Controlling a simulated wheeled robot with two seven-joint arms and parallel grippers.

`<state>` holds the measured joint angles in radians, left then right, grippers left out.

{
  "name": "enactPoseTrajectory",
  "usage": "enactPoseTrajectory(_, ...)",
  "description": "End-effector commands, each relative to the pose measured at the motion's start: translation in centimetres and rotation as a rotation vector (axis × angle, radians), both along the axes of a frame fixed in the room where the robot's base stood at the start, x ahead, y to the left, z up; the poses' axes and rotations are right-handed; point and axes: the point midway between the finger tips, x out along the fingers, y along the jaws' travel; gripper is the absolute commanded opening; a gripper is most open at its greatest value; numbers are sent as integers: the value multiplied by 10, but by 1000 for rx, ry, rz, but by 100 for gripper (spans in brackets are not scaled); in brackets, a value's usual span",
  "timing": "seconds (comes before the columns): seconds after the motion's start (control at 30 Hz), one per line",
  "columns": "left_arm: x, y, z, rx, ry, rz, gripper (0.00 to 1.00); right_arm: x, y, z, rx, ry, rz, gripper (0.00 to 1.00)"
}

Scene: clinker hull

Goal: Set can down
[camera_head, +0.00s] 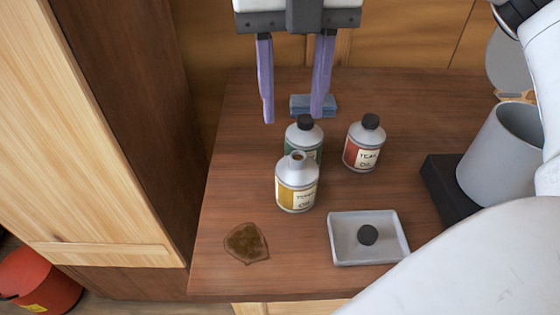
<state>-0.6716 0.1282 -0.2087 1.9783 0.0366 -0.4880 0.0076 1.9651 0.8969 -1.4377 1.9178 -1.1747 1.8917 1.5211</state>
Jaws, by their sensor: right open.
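A grey can with a yellow label (296,190) stands upright on the brown wooden bench top (230,190), its neck uncapped. Just behind it stands a can with a green label (314,141) and black cap, partly hidden by it. A can with a red label (362,148) and black cap stands to the right. My right gripper (293,119) has its two purple fingers spread, with nothing held between them. It appears above and behind the yellow-label can, apart from it. My left gripper is not in view.
A shallow grey tray (337,257) holds a black cap (368,235). A brown patch (247,243) lies at front left. A blue block (300,106) lies behind the cans. A large grey cup (495,160) stands by a black block (440,185) at right. The bench's left side is mostly clear.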

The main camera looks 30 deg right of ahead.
Motion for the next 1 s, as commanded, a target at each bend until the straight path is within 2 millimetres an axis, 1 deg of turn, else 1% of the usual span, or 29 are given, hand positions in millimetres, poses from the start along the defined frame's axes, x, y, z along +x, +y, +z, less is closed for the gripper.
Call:
enactPoseTrajectory(0.03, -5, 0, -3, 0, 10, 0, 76, -1, -1, -10, 0, 3, 0, 42)
enactPoseTrajectory(0.1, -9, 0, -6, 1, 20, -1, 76, -1, -1, -21, 0, 2, -1, 42)
enactPoseTrajectory(0.23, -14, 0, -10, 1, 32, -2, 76, -1, 0, -34, 1, 3, 1, 42)
enactPoseTrajectory(0.37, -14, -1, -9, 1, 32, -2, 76, -1, -2, -43, 2, 1, 0, 42)
enactPoseTrajectory(0.53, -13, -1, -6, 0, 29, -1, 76, -5, -8, -67, 1, 3, 0, 42)
enactPoseTrajectory(0.63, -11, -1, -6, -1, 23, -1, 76, -5, -7, -81, 2, 1, 1, 42)
enactPoseTrajectory(0.77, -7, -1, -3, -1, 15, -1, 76, -4, -7, -89, 4, 1, 0, 42)
enactPoseTrajectory(0.97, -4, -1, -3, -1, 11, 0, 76, -4, -7, -90, 4, 1, 0, 42)
enactPoseTrajectory(1.0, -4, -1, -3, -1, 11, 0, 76, -4, -7, -90, 4, 1, 0, 36)
